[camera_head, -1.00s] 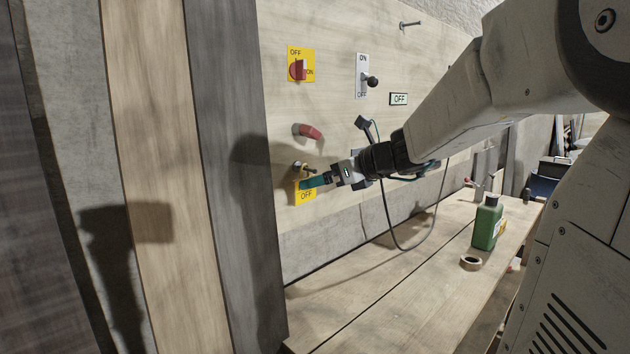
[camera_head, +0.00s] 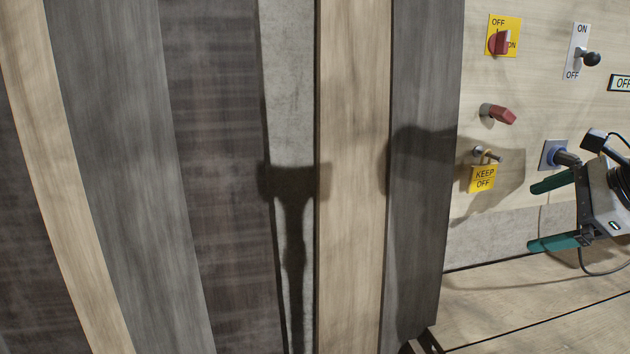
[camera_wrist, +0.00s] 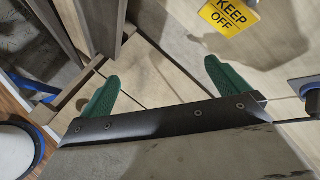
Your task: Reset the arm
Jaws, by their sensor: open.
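My gripper (camera_head: 553,212) is at the right edge of the head view, in front of the panel. Its two green fingers are spread apart with nothing between them. The fingers also show in the wrist view (camera_wrist: 160,88), apart, with bare bench boards seen between them. The tag also shows at the top of the wrist view (camera_wrist: 229,14). Most of my arm is outside the head view.
The panel carries a red rotary switch (camera_head: 500,42), a lever switch (camera_head: 582,57), a red handle (camera_head: 498,113) and a blue socket with a plug (camera_head: 556,155). Upright timber boards (camera_head: 355,150) fill the left. The wooden bench (camera_head: 490,300) below the gripper looks bare here.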

